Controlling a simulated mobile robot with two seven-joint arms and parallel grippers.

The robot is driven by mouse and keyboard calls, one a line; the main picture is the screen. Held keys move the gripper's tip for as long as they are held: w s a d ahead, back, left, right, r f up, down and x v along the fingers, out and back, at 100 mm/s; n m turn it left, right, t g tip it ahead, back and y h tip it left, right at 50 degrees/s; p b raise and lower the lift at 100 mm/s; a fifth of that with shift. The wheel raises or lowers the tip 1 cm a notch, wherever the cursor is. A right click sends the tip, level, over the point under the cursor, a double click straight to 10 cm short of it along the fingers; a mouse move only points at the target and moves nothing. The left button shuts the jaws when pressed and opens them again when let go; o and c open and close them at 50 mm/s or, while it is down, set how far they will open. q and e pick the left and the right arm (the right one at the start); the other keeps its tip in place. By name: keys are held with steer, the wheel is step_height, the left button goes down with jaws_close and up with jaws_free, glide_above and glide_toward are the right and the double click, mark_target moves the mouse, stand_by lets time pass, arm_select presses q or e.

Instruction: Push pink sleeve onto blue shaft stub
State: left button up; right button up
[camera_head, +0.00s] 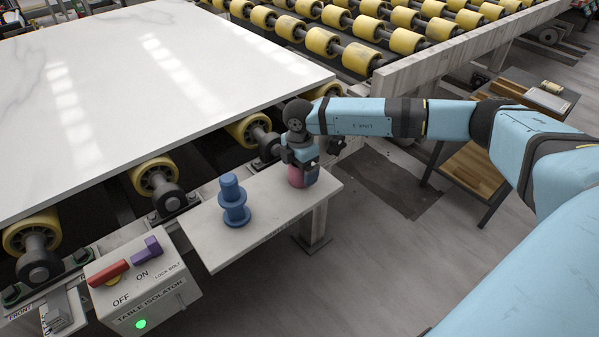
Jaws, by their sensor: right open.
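The blue shaft stub (234,201) stands upright on the left part of a small pale shelf (265,216), with a wide flange around its lower part. The pink sleeve (296,177) is at the right part of the shelf, beneath my right gripper. My right gripper (301,170) points down over the sleeve, with its jaws open and close around it. The gripper hides much of the sleeve, and I cannot tell whether the fingers touch it. My left gripper is not in view.
A white stone slab (150,80) lies on yellow rollers behind the shelf. A table isolator box (145,290) with red and purple levers and a lit green lamp stands left of the shelf. A wooden bench (475,168) stands at the right. The shelf between stub and sleeve is clear.

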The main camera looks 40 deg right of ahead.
steer(key=shift+c, duration=0.4)
steer(key=shift+r, duration=0.1)
steer(key=c, duration=1)
steer(key=shift+o, duration=0.2)
